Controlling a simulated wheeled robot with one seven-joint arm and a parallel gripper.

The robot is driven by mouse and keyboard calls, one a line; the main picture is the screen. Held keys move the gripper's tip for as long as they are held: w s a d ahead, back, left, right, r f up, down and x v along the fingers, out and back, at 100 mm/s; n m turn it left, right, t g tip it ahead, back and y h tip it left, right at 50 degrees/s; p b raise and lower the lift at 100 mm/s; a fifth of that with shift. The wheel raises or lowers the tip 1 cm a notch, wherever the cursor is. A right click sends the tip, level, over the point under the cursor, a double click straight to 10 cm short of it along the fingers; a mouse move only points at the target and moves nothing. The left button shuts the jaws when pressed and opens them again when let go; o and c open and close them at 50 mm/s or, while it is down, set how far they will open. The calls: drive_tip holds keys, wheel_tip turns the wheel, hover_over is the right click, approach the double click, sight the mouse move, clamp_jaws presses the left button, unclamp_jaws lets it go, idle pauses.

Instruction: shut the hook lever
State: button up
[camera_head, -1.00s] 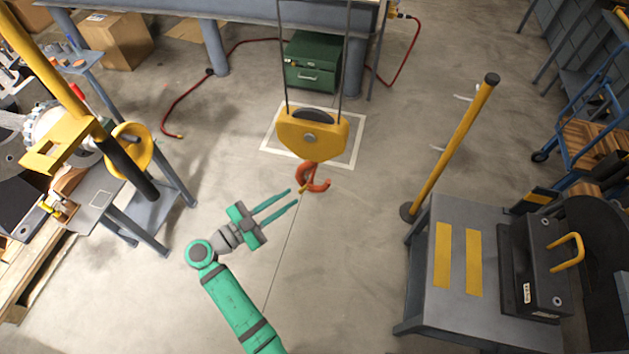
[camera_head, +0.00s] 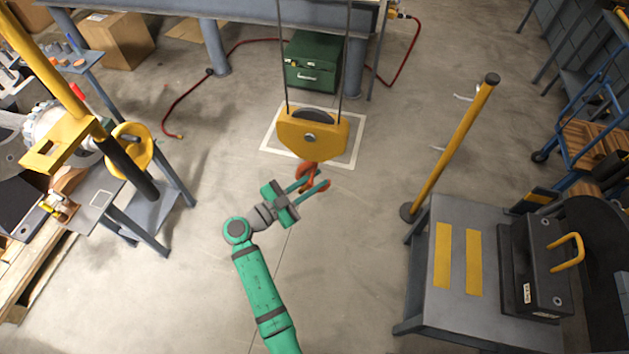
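The orange hook (camera_head: 307,168) hangs under the yellow pulley block (camera_head: 311,137). Part of it is covered by my fingers, and a bit of orange also shows by the lower fingertip. The hook's lever cannot be made out behind the fingers. My green gripper (camera_head: 320,178) is at the hook from the lower left, its two fingers apart and pointing up and right. The fingers overlap the hook in this view. I cannot tell whether they touch it or stand around its lever.
Two cables hold the block above a white floor square (camera_head: 352,163). A green toolbox (camera_head: 315,62) stands behind. On the right are a yellow post (camera_head: 455,148) and a grey table (camera_head: 430,285) bearing a black case (camera_head: 541,268). Floor around my arm is clear.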

drive_tip(key=shift+c, duration=0.4)
clamp_jaws()
drive_tip(key=shift+s+d+r+n+t+h, duration=0.15)
drive_tip(key=shift+d+r+n+t, duration=0.25)
drive_tip(key=shift+n+t, duration=1.4)
drive_tip(key=shift+s+d+r+n+t+h, duration=0.2)
drive_tip(key=shift+d+n+t, duration=0.55)
drive_tip(key=shift+n, duration=2)
drive_tip(key=shift+s+d+r+n+t+h, duration=0.15)
drive_tip(key=shift+d+r+n+t, duration=0.15)
drive_tip(key=shift+n+t, duration=1.6)
drive_tip(key=shift+r+n+g+y, duration=0.1)
drive_tip(key=shift+n+g+y, duration=0.2)
drive_tip(key=shift+n, duration=0.15)
